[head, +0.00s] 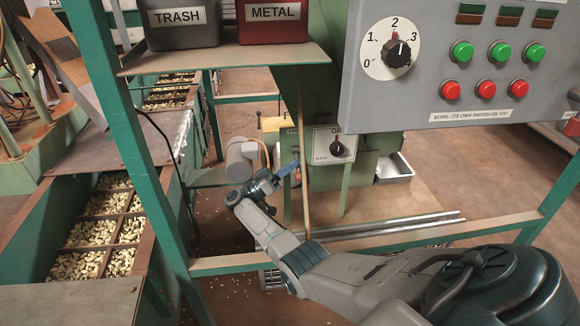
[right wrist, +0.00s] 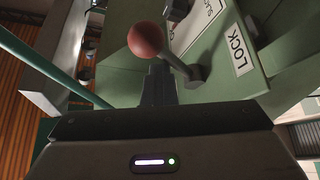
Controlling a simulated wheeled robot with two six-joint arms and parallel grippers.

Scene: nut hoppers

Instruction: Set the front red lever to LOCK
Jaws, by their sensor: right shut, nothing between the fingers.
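The front red lever has a round red knob (right wrist: 147,40) on a short dark shaft, whose pivot (right wrist: 193,72) is on a green housing. In the right wrist view the knob is on the left of the pivot. A white LOCK label (right wrist: 237,48) is on the right of the pivot, on the side away from the knob. My right gripper (right wrist: 160,75) is shut and empty, its fingertips just below the knob; I cannot tell whether they touch. In the head view my right gripper (head: 292,167) is at the green housing (head: 370,150), covering most of the lever. My left gripper is out of view.
A white dial plate (head: 320,155) with a black knob is right of my gripper. A thin upright post (head: 303,205) and a green frame rail (head: 370,243) stand close to my right arm. A grey control panel (head: 440,80) hangs above. Nut bins (head: 100,235) are at left.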

